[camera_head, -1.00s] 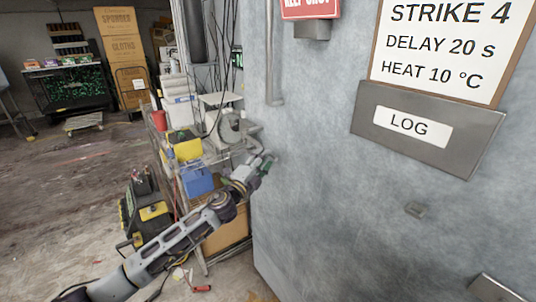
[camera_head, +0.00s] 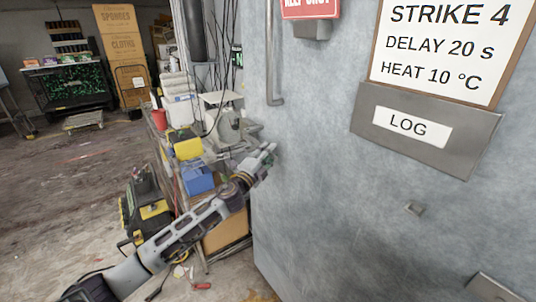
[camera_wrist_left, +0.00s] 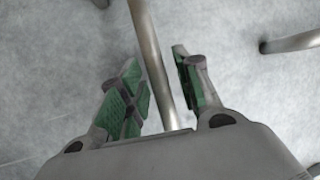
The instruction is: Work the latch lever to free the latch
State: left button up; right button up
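My left gripper (camera_head: 268,152) is at the left edge of the grey door, below the vertical pull handle (camera_head: 271,55). In the left wrist view the same gripper (camera_wrist_left: 158,72) is open, its green-padded fingers on either side of a round metal bar (camera_wrist_left: 152,55). The bar looks like the latch lever, but I cannot be sure. Gaps show between bar and pads; I cannot tell whether either touches. In the head view no separate lever can be made out near the fingers. My right gripper is not in view.
The grey door (camera_head: 340,190) fills the right side, with a sign (camera_head: 445,45) and a LOG holder (camera_head: 425,128). A bent metal rod (camera_wrist_left: 290,42) is at the right of the wrist view. A loaded cart (camera_head: 200,160) stands behind my left arm.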

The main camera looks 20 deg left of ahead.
pick_arm(q)
grip_shut()
